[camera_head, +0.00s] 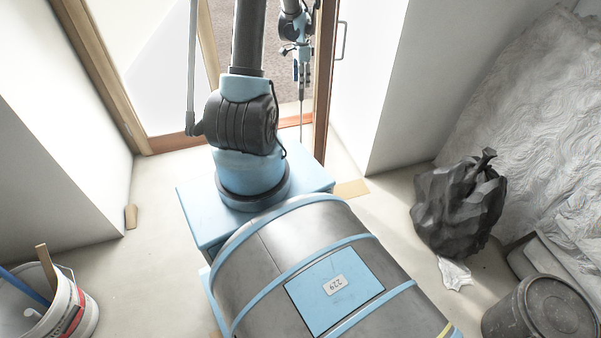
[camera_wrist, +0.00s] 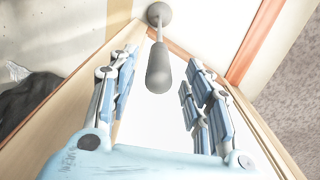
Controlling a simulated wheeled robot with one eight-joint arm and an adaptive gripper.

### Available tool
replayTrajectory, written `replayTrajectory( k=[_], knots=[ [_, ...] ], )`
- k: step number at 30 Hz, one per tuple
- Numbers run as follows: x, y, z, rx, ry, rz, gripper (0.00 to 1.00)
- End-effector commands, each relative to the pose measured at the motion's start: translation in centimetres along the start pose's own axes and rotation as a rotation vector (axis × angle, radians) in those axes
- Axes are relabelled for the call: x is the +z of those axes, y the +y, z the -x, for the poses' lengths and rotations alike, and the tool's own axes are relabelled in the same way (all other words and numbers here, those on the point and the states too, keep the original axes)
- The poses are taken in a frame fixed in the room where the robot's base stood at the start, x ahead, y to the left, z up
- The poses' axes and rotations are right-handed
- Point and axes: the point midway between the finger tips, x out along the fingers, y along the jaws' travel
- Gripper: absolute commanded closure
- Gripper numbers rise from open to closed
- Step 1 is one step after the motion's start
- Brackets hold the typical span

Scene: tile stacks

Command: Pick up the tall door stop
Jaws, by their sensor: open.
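A grey door stop (camera_wrist: 158,68) shows in the upper middle of the wrist view. It has a rounded end, a thin stem and a round plate, and it looks tall and narrow. My gripper (camera_wrist: 162,62) is open, with blue-and-grey fingers to the left and right of it. The door stop lies between the fingers in the picture; I cannot tell how far away it is, and no contact shows.
A wooden door frame (camera_head: 321,90) and white walls stand close around the arm. A black bag (camera_head: 458,205) and a dark bucket (camera_head: 542,312) are at right. A white bucket (camera_head: 68,312) with tools is at lower left.

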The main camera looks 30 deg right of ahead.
Motion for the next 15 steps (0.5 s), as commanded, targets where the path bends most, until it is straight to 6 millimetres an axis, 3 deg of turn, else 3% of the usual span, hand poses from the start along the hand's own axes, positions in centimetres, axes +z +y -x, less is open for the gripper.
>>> replayTrajectory(
  k=[6,14,15],
  knots=[
    [0.0,0.0,-1.7,0.000,0.000,0.000,0.54],
    [0.0,0.1,-1.9,0.000,0.000,0.000,0.54],
    [0.0,0.1,-1.9,0.000,0.000,0.000,0.59]
  ],
)
